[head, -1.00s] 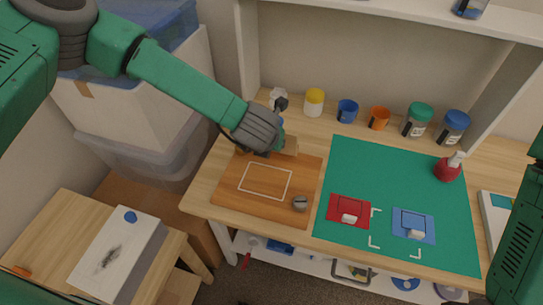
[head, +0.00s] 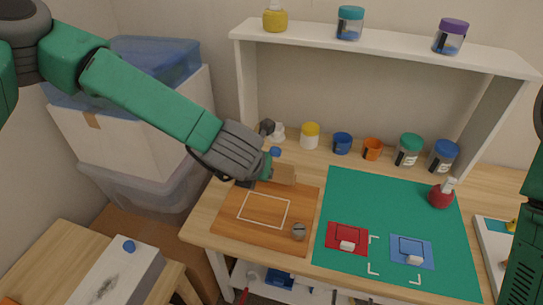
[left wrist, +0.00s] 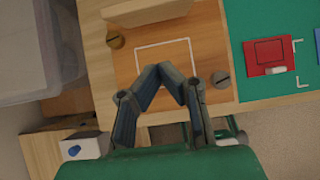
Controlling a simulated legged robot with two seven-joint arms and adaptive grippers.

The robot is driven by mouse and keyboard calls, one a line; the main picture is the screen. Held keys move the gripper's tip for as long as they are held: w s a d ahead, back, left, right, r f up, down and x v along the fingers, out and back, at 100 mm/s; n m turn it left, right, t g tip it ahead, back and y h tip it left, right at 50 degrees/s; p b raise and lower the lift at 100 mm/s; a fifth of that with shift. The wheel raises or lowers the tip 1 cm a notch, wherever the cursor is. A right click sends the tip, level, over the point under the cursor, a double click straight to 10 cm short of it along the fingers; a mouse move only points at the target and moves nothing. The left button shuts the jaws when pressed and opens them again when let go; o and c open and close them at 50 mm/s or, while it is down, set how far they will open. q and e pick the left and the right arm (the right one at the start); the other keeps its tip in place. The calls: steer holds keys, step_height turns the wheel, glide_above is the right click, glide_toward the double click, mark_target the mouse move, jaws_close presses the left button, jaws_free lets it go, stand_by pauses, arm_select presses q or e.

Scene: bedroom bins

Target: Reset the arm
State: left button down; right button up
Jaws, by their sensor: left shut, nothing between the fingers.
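My left arm comes in from the left in the head view. Its gripper (head: 268,170) is over the back left part of a wooden board (head: 228,215), with the fingertips partly hidden by the hand. In the left wrist view the two fingers (left wrist: 172,70) meet at their tips, shut and empty, over the board (left wrist: 128,65) with its white outlined square. A wooden block (head: 284,174) lies at the board's back edge, just beyond the gripper; I cannot tell if they touch. A grey knob (head: 299,231) is on the board's right side. My right gripper is out of view.
A green mat (head: 350,200) holds a red pad (head: 342,236) and a blue pad (head: 411,252). Several jars and cups line the desk's back below a white shelf (head: 400,45). Stacked bins (head: 135,130) stand close to my left arm. A white box (head: 115,275) sits lower left.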

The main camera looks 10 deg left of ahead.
arm_select(q)
steer(key=s+a+f+m+g+b, duration=0.2)
steer(key=s+f+m+b, duration=0.2)
steer(key=s+f+m, duration=1.3)
steer(key=s+a+f+m+g+b, duration=0.1)
steer(key=s+a+f+m+g, duration=0.1)
steer(key=s+a+m, duration=0.3)
steer(key=s+a+f+m+g+b, duration=0.1)
steer(key=s+a+f+m, duration=0.4)
steer(key=m, duration=0.9)
steer(key=s+a+g, duration=0.1)
steer(key=s, duration=0.2)
steer(key=shift+a+y+b, duration=0.15)
steer(key=shift+y+b, duration=0.15)
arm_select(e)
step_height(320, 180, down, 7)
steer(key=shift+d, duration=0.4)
arm_select(q)
steer(key=shift+w+a, duration=0.1)
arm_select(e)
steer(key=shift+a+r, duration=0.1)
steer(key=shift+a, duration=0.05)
